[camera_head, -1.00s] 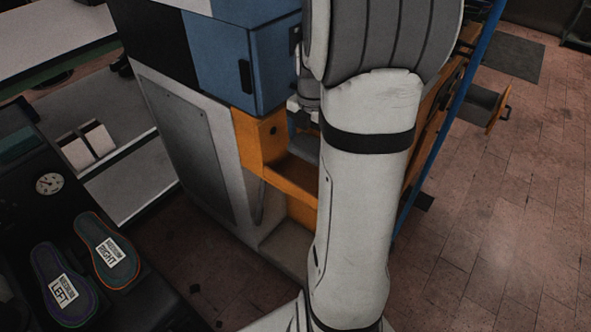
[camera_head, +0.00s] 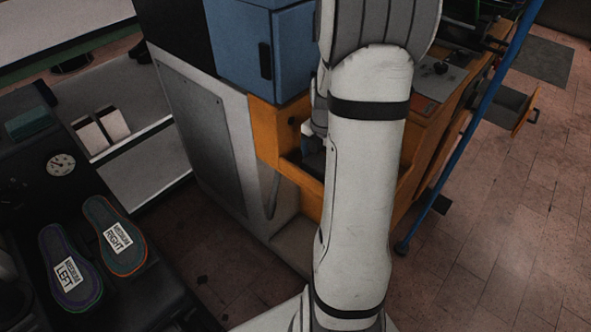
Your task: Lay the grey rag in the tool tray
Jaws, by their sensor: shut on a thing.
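My gripper (camera_head: 313,152) is only partly in view, a dark shape beside my arm, low at the orange recess of the machine. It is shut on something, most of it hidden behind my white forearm. I cannot make out a clear outline of the grey rag. No tool tray can be picked out for certain. The orange open-topped recess (camera_head: 290,172) lies around and below the gripper, and my arm covers its right part.
A blue cabinet (camera_head: 290,50) stands above the recess. Two insoles marked LEFT (camera_head: 70,272) and RIGHT (camera_head: 115,237) lie on a dark bench at lower left.

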